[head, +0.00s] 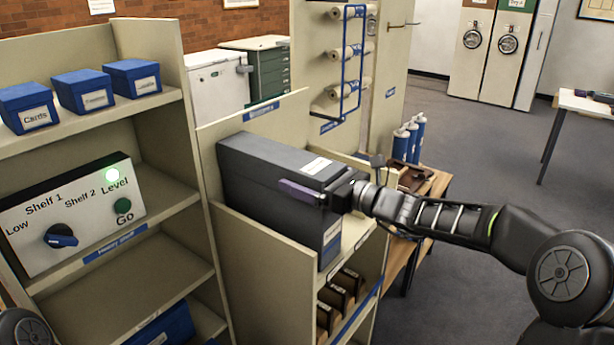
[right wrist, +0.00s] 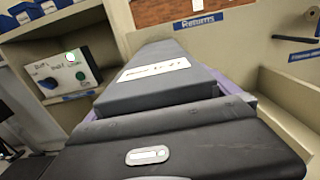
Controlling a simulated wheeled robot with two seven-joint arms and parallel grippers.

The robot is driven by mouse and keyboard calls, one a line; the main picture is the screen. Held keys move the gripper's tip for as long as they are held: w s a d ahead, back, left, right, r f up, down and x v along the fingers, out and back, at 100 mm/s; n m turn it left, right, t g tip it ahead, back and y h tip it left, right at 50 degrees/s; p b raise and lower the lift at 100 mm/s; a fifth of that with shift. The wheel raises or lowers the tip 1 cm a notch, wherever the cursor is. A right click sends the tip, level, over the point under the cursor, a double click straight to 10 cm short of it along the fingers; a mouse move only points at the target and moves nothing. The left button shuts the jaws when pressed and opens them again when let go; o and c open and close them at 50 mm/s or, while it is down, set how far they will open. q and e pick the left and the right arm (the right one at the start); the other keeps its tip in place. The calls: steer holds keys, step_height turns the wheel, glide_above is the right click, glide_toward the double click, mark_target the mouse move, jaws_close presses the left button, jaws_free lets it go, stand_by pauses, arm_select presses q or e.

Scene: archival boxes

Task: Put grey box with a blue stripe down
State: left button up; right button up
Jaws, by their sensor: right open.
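The dark grey box (head: 262,165) stands upright in the middle shelf bay in the head view. My right gripper (head: 312,186) is at the front end of the box top, open, with a purple-padded finger along the near side. The far finger is mostly hidden by the box. Whether the pads touch the box I cannot tell. My left gripper is out of view.
A panel (head: 70,215) with a blue knob and lit green lamp stands on the left shelf unit, below small blue boxes (head: 82,90). A blue sign reading Returns (right wrist: 213,20) is behind the box. Brown files (head: 340,290) fill the compartment below.

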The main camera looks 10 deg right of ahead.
steer(key=b+v, duration=0.3)
steer(key=v, duration=0.8)
steer(key=shift+s+d, duration=0.2)
steer(key=shift+s, duration=0.15)
